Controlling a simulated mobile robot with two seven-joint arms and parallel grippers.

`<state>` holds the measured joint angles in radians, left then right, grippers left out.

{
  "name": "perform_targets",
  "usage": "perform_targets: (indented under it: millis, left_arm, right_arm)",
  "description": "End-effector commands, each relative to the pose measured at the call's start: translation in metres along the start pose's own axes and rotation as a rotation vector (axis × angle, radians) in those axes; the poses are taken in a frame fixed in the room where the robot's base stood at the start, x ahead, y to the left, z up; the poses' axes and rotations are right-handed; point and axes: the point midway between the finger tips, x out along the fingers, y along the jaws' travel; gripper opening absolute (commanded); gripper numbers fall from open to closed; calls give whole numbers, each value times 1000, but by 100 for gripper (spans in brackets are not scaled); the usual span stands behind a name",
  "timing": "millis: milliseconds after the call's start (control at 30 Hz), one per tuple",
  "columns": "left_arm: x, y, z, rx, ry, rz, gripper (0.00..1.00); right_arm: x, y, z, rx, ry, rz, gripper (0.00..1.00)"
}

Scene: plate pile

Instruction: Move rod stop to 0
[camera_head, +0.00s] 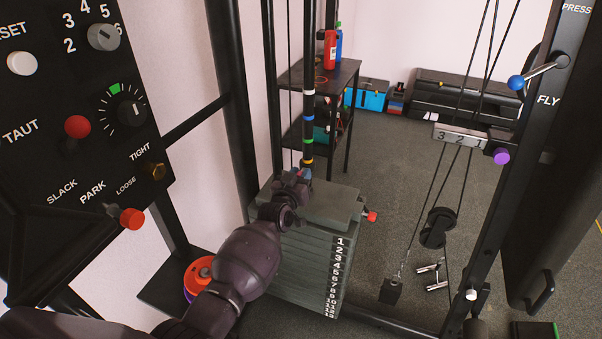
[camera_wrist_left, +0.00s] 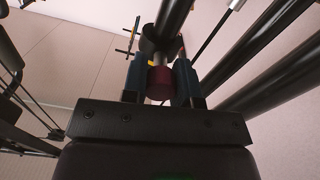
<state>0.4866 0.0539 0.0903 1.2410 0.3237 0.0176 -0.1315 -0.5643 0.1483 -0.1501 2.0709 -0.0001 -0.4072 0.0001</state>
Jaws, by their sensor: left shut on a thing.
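The upright rod (camera_head: 308,120) with white, blue, green and yellow bands rises above the weight stack. My left gripper (camera_head: 297,178) is low on this rod, just above the stack's top plate, and largely hides what it holds there. In the left wrist view, the two fingers of my left gripper (camera_wrist_left: 160,76) are shut on the dark red knob of the rod stop (camera_wrist_left: 160,84). A dark collar with a small yellow mark shows just beyond the knob, around the dark rod (camera_wrist_left: 175,15). My right gripper is not in view.
The numbered weight stack (camera_head: 318,250) stands below my left gripper, with a red-tipped pin (camera_head: 370,216) at its right. A control panel (camera_head: 75,150) is at left. A frame post (camera_head: 235,110) stands left of the rod, and a shelf (camera_head: 338,75) stands behind.

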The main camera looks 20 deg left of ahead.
Motion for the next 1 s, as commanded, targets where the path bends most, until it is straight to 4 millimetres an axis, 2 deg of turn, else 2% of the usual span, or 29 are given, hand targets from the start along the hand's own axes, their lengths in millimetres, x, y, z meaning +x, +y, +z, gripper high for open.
perform_targets:
  millis: [67, 100, 267, 667, 767, 1000]
  left_arm:
    - [-2, -1, 6, 0, -11, -2, 0]
    - [-2, -1, 7, 0, -11, -2, 30]
    - [-1, -1, 6, 0, -9, -1, 53]
    - [-7, 0, 2, 0, -5, -1, 53]
    - [-17, 0, 2, 0, -5, -1, 53]
    - [-55, -1, 1, -1, -5, -2, 53]
  right_arm:
    - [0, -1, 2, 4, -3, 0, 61]
    - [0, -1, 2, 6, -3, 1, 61]
    - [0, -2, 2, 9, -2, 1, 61]
    - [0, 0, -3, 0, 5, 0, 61]
    - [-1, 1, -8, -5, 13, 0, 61]
    - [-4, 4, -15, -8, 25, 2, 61]
